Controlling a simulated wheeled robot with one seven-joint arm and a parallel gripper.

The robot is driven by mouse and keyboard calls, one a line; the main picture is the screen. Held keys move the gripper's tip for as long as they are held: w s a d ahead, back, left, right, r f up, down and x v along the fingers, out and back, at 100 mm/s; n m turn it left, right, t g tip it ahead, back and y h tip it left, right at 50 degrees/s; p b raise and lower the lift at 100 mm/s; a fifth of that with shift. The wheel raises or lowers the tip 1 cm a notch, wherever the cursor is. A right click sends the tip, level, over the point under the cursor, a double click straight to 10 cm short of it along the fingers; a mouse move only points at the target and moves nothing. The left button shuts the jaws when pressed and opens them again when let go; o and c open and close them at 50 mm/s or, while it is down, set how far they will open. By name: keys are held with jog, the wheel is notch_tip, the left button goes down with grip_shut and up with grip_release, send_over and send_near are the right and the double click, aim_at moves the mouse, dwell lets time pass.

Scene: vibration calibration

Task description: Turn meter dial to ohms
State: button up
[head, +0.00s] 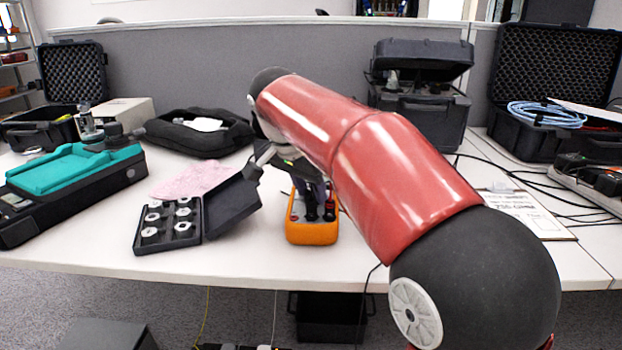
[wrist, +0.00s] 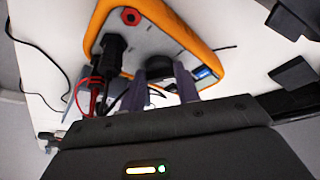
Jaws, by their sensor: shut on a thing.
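The meter (head: 312,232) is an orange-cased multimeter lying on the white table, below my red arm in the head view. In the wrist view the meter (wrist: 190,32) shows its grey face, a red jack and black plugs. Its dial (wrist: 158,70) is a dark round knob, partly hidden between my fingers. My gripper (wrist: 168,82) is over the meter's face with its two fingers on either side of the dial, shut on it. The dial's pointer and markings cannot be read. In the head view my arm hides most of the meter's upper part.
An open black case (head: 168,224) with several metal weights stands just left of the meter. A pink cloth (head: 190,178) lies behind it. A clipboard (head: 528,212) and black cables (head: 500,170) lie to the right. The table's front edge is close to the meter.

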jog(key=shift+w+r+m+h+p, duration=0.1)
jog(key=shift+m+h+p, duration=0.3)
jog(key=shift+m+p, duration=0.6)
jog(key=shift+m+g, duration=0.3)
jog(key=shift+m, duration=0.1)
jog(key=o, duration=1)
jog(key=shift+c, duration=0.2)
jog(key=p+v, duration=0.1)
jog(key=v, duration=0.6)
jog(key=shift+a+r, duration=0.2)
jog(key=shift+r, duration=0.1)
